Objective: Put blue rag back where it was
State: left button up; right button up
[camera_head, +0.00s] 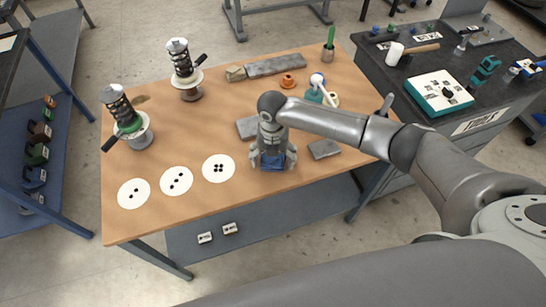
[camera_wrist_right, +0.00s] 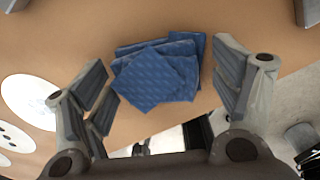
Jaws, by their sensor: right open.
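A folded blue rag (camera_head: 273,163) lies on the wooden table near its front edge. In the right wrist view the blue rag (camera_wrist_right: 158,75) shows as stacked, slightly skewed folds between my fingers. My right gripper (camera_head: 273,160) points down over the rag, with a finger on either side of it. In the right wrist view the gripper (camera_wrist_right: 165,92) is open and its fingers stand apart from the rag. In the head view the gripper partly covers the rag. My left gripper is not in view.
White discs with black dots (camera_head: 218,168) lie left of the rag. Grey plates (camera_head: 324,149) lie right of and behind it. Two spring assemblies (camera_head: 183,68) stand at the back left. A dark tool bench (camera_head: 480,125) adjoins the table at right. Bare wood lies between discs and springs.

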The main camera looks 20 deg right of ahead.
jog(key=shift+r, duration=0.3)
notch_tip(320, 180, up, 12)
jog(key=b, duration=0.2)
jog(key=shift+f, duration=0.15)
